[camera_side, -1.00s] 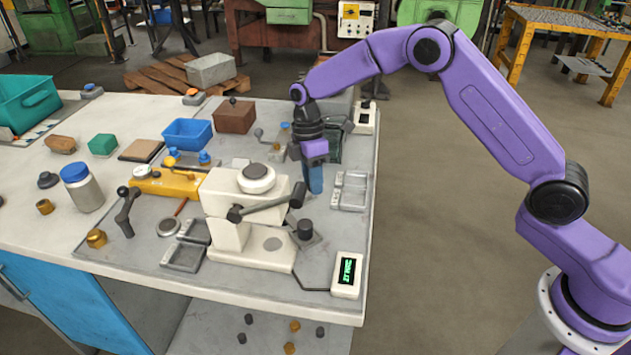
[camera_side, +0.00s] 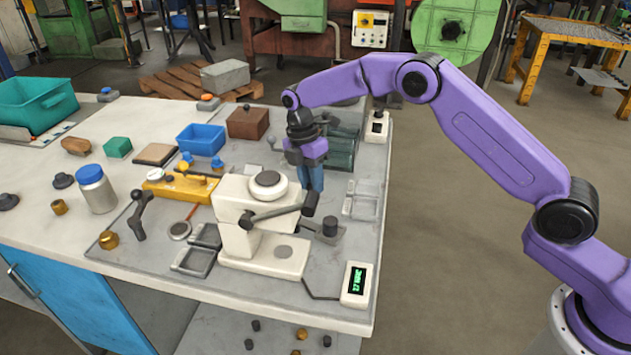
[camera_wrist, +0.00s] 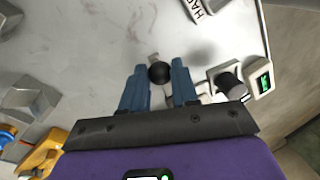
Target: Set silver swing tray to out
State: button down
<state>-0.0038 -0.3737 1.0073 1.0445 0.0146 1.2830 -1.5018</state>
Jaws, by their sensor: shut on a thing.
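A small silver-grey plate (camera_side: 325,241) carrying a dark cylinder (camera_side: 330,227) stands out to the right of the white press (camera_side: 268,240) in the side view; it looks like the swing tray. My gripper (camera_side: 311,187) points down just behind the press's lever, with blue fingers. In the wrist view, my gripper (camera_wrist: 159,82) is closed around a black ball knob (camera_wrist: 159,72), which sits between the blue fingertips. The press and lever hide the knob and its joint in the side view, so I cannot see what links it to the plate.
A green-lit display box (camera_side: 357,283) stands at the front right. Open metal trays (camera_side: 363,200) lie right of my gripper. A dark green bin (camera_side: 343,150) is close behind it. A yellow fixture (camera_side: 180,187) and a blue bin (camera_side: 201,138) are to the left.

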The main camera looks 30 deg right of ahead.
jog(key=shift+w+a+r+n+h, duration=0.15)
jog(key=shift+w+a+n, duration=0.3)
jog(key=shift+n, duration=0.3)
jog(key=shift+w+a+f+n+h, duration=0.15)
jog(key=shift+w+a+n, duration=0.25)
jog(key=shift+n, duration=0.35)
jog(key=shift+w+a+r+n, duration=0.1)
jog(key=shift+n, duration=0.2)
jog(key=c, duration=0.9)
grip_release()
jog(key=shift+o, duration=0.2)
jog(key=v, duration=0.7)
jog(key=shift+r, duration=0.2)
jog(key=shift+r, duration=0.1)
